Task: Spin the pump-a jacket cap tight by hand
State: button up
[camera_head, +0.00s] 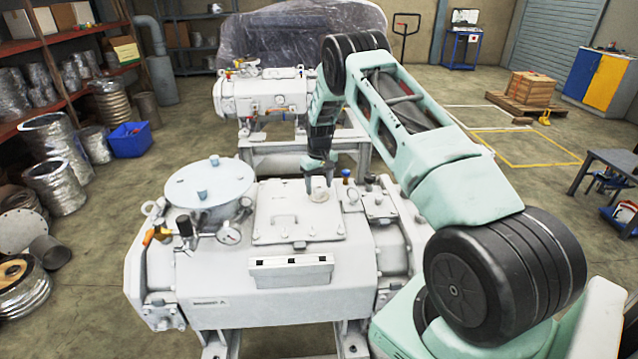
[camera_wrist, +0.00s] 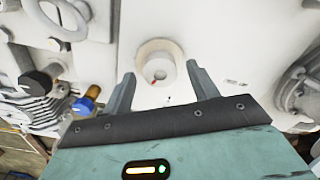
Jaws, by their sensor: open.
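The near white pump (camera_head: 270,277) has a round off-white fitting (camera_head: 319,195) on its top, to the right of a square cover plate. In the wrist view the fitting (camera_wrist: 160,62) is a pale ring with a recessed centre and a small red mark. I cannot tell whether it is the jacket cap itself or its seat. My gripper (camera_head: 318,188) points down just above it, open. In the wrist view its two fingers stand apart, one on each side of the fitting, with visible gaps.
A blue-topped fitting (camera_head: 346,173) and a black knob (camera_wrist: 38,83) stand close to my gripper. A gauge (camera_head: 229,234) and a round lid (camera_head: 209,180) are on the pump's left. A second pump (camera_head: 262,95) stands behind. Shelves line the left wall.

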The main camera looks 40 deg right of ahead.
jog(key=shift+f, duration=0.55)
jog(key=c, duration=1)
jog(key=shift+m+b, duration=0.3)
